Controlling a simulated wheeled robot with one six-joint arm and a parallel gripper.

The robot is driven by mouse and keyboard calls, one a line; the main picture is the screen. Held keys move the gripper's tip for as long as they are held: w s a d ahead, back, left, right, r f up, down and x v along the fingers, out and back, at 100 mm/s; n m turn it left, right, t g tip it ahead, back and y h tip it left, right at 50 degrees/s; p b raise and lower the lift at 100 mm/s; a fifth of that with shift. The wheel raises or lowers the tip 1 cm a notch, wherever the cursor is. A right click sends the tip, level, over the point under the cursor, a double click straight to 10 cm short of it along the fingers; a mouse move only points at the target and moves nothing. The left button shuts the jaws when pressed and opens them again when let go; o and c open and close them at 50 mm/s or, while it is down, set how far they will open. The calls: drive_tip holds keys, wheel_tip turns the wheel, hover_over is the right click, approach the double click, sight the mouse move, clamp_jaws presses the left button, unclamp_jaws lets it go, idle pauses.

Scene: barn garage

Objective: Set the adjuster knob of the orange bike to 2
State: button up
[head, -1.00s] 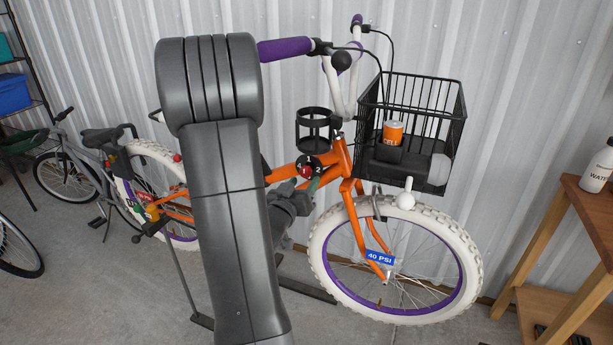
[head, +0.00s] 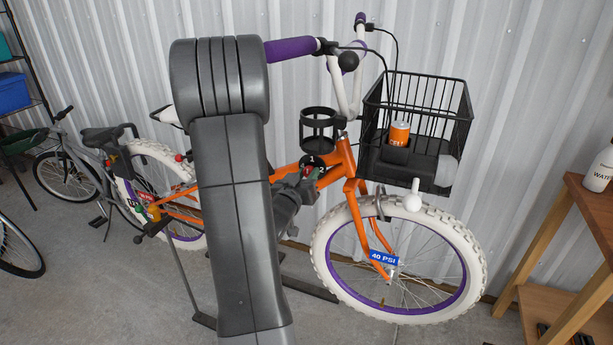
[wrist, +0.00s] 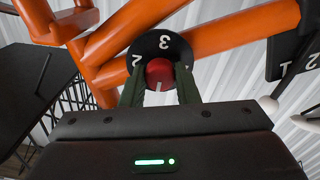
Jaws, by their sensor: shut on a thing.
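The orange bike (head: 345,158) stands by the metal wall, its frame crossing the wrist view (wrist: 215,38). On its frame is a round black dial (head: 313,160), which fills the upper middle of the wrist view (wrist: 150,44). A 3 shows at the dial's top and a 2 at its left in that view. The red adjuster knob (wrist: 159,71) sits at the dial's centre. A white mark on it points down, toward my gripper's body. My gripper (wrist: 160,86) is shut on the knob, a green finger on each side. The dial's lower part is hidden.
A black basket (head: 418,115) with an orange can (head: 400,132) hangs at the bike's front. A black cup holder (head: 318,128) sits just above the dial. A wooden table (head: 585,205) stands at the right, and a grey bike (head: 75,155) at the left.

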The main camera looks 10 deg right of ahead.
drive_tip(key=shift+b, duration=0.35)
drive_tip(key=m+b, duration=0.2)
drive_tip(key=b, duration=0.1)
drive_tip(key=m+b, duration=0.1)
drive_tip(key=m, duration=0.1)
drive_tip(key=shift+f+b, duration=0.25)
drive_tip(key=shift+b, duration=0.1)
drive_tip(key=m+b, duration=0.4)
drive_tip(key=shift+b, duration=0.3)
drive_tip(key=m+b, duration=0.4)
drive_tip(key=m, duration=0.1)
drive_tip(key=shift+r+m, duration=0.1)
drive_tip(key=shift+m, duration=0.3)
drive_tip(key=shift+r+m+b, duration=0.1)
drive_tip(key=shift+m+b, duration=1.35)
drive_tip(key=shift+m, duration=0.45)
drive_tip(key=o, duration=1)
